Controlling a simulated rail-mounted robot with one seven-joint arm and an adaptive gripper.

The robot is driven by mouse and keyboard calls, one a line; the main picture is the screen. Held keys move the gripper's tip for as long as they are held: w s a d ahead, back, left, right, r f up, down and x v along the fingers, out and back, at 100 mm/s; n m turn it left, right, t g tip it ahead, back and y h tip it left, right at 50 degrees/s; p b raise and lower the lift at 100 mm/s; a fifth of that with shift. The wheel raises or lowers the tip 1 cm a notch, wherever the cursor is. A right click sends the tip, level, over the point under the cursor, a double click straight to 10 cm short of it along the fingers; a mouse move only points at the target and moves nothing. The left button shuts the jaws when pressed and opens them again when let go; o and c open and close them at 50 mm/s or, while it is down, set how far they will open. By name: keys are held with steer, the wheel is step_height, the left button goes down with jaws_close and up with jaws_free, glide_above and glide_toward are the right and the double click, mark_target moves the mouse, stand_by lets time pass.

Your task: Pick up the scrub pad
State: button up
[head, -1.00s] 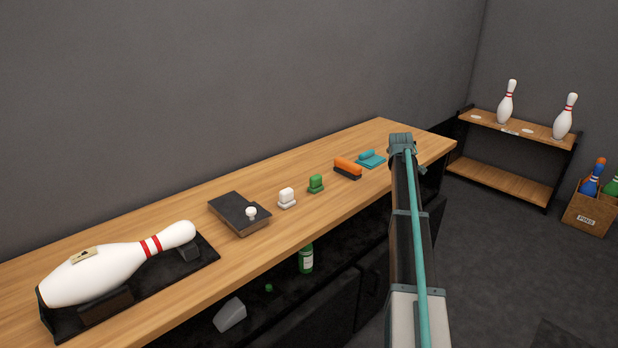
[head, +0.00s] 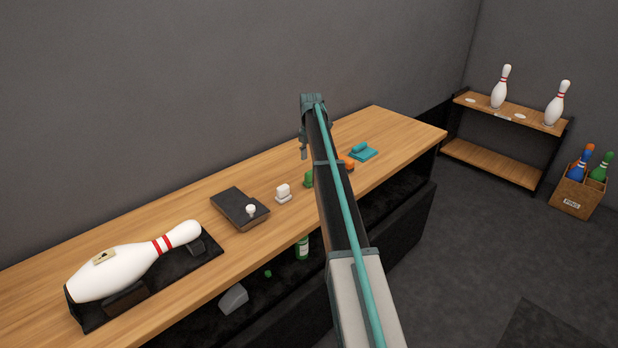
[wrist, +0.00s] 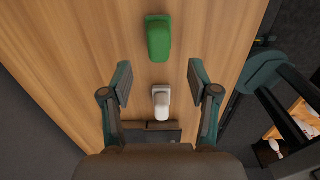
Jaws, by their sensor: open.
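A small green pad-like block (head: 308,179) stands on the wooden counter, partly hidden by my arm in the head view; it lies at the top of the wrist view (wrist: 158,38). A white block of similar shape (head: 283,193) sits to its left; in the wrist view it is lower (wrist: 161,103), between my fingers. I cannot tell for certain which block is the scrub pad. My gripper (wrist: 160,82) is open and empty, pointing down above the counter. In the head view my gripper (head: 304,150) is seen from behind, above the row of blocks.
An orange brush (head: 347,163), partly hidden, and a teal pad with a grip (head: 362,151) lie farther right on the counter (head: 390,135). A dark box with a white knob (head: 238,208) and a bowling pin on a black cradle (head: 110,272) are at left.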

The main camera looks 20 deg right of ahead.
mark_target(311, 171)
steer(key=shift+w+f+p, duration=0.1)
steer(key=shift+f+p, duration=1.35)
steer(key=shift+f, duration=2.6)
jaws_close()
steer(key=shift+r+b, duration=0.3)
steer(key=shift+r, duration=0.45)
steer(key=s+a+r+b, duration=0.5)
steer(key=s+a+r, duration=0.4)
steer(key=a+r, duration=0.1)
steer(key=shift+s+r, duration=0.4)
steer(key=shift+r, duration=0.4)
